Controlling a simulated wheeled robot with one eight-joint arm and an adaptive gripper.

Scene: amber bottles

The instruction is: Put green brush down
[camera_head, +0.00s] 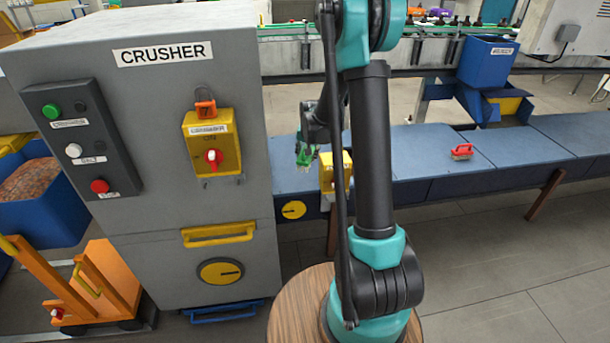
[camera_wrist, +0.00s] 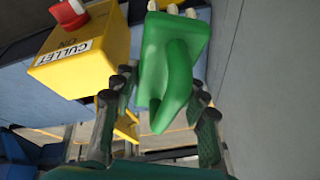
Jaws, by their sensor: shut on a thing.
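The green brush (camera_wrist: 172,65) is between the fingers of my gripper (camera_wrist: 158,110) in the wrist view. Its curved green handle points toward the camera and pale bristle tufts show at its far end. In the head view the green brush (camera_head: 306,155) is small and partly hidden by my gripper (camera_head: 305,148), which is over the blue bench (camera_head: 290,179) between the crusher cabinet and my arm. My gripper is shut on the brush. I cannot tell whether the brush touches the bench.
A yellow switch box (camera_head: 336,172) with a red knob stands close beside the gripper; it also shows in the wrist view (camera_wrist: 85,55). The grey crusher cabinet (camera_head: 150,150) stands to the left. A red brush (camera_head: 462,152) rests farther right, with clear bench around it.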

